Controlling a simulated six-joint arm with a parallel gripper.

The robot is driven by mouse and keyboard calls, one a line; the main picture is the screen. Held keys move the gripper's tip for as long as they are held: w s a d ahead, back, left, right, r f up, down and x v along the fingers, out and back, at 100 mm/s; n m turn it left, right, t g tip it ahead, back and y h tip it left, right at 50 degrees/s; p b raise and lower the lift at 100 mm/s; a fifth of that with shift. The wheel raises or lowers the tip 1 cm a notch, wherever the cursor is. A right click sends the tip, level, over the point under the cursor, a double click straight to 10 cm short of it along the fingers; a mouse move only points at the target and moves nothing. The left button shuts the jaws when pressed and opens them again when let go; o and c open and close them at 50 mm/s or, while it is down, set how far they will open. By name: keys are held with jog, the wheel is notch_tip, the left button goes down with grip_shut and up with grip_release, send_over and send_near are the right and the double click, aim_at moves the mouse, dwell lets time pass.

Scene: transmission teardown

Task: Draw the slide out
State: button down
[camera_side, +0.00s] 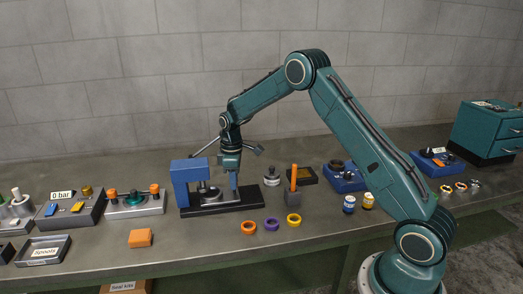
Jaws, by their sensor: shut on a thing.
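A blue fixture (182,183) stands on a black base plate (245,204) near the middle of the bench. A round silver part (208,194) sits on the plate beside the blue upright. My gripper (234,190) points straight down over the right half of the plate, just right of the silver part. Its fingers are low, close to the plate, and shut on a small part, seemingly the slide. The slide's outline is too small and too covered by the fingers to make out.
Orange, purple and yellow rings (271,224) lie in front of the plate. An orange-handled tool stands upright in a grey block (293,199) to the right. An orange block (140,238) lies at front left. Trays and valve fixtures (135,204) stand further left.

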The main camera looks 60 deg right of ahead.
jog(key=s+d, duration=0.6)
jog(key=d, duration=0.1)
jog(key=shift+s, duration=0.4)
jog(key=c, duration=1.3)
grip_release()
jog(key=shift+c, duration=0.2)
jog(key=shift+o, duration=0.4)
jog(key=shift+a, duration=0.1)
jog(key=shift+r, duration=0.1)
jog(key=shift+r, duration=0.2)
notch_tip(320, 180, up, 13)
jog(key=shift+r, duration=0.15)
